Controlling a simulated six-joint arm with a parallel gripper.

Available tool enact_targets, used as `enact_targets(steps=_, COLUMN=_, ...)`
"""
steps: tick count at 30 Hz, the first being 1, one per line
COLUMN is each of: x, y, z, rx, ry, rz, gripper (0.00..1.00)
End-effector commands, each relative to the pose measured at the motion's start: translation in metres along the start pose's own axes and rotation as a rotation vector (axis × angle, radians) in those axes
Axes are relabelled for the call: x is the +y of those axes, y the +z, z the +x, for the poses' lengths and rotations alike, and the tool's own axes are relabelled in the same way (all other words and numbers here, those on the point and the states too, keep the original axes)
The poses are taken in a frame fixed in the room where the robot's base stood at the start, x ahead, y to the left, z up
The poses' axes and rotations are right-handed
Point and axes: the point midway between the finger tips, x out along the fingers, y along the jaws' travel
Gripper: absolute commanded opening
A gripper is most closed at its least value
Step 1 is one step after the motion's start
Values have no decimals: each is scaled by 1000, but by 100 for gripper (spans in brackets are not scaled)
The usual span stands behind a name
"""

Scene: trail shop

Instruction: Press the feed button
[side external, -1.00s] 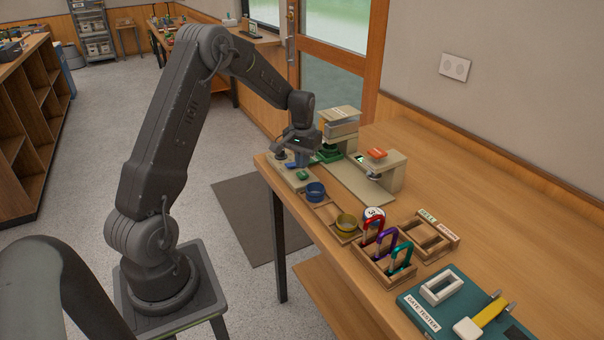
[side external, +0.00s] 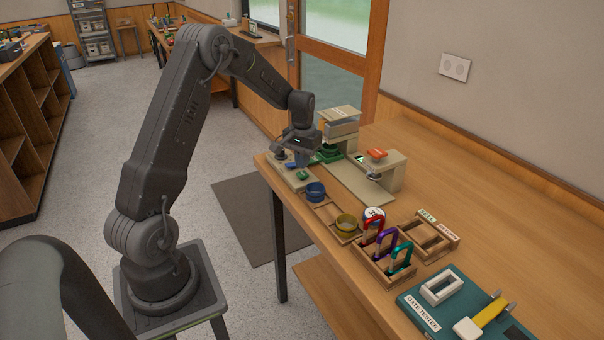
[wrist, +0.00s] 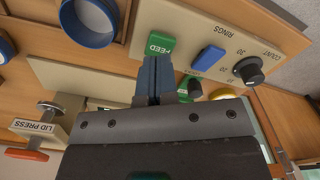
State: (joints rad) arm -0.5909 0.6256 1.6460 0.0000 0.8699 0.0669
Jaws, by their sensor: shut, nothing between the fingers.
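The green feed button (wrist: 160,44), marked FEED, sits on a beige control panel (wrist: 190,22) in the wrist view. It also shows as a small green spot on the panel in the side view (side external: 302,175). My gripper (wrist: 154,64) is shut and empty, with its blue fingertips close beside the feed button in the wrist view. In the side view my gripper (side external: 298,164) is low over the panel, behind the green button. I cannot tell whether the fingertips touch anything.
A blue button (wrist: 208,57) and a black count knob (wrist: 249,69) share the panel. A lid press (wrist: 40,126) is nearby. Blue (side external: 316,192) and yellow (side external: 346,225) rings sit in trays. Carabiners (side external: 387,243) stand in a wooden rack.

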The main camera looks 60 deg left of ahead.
Motion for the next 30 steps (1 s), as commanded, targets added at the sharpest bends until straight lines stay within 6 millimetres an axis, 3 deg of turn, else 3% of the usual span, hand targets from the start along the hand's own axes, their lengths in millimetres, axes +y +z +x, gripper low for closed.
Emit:
enact_targets(steps=19, x=0, y=0, z=25, rx=-1, ry=0, rz=0, gripper=0)
enact_targets(steps=30, x=0, y=0, z=26, rx=0, ry=0, rz=0, gripper=0)
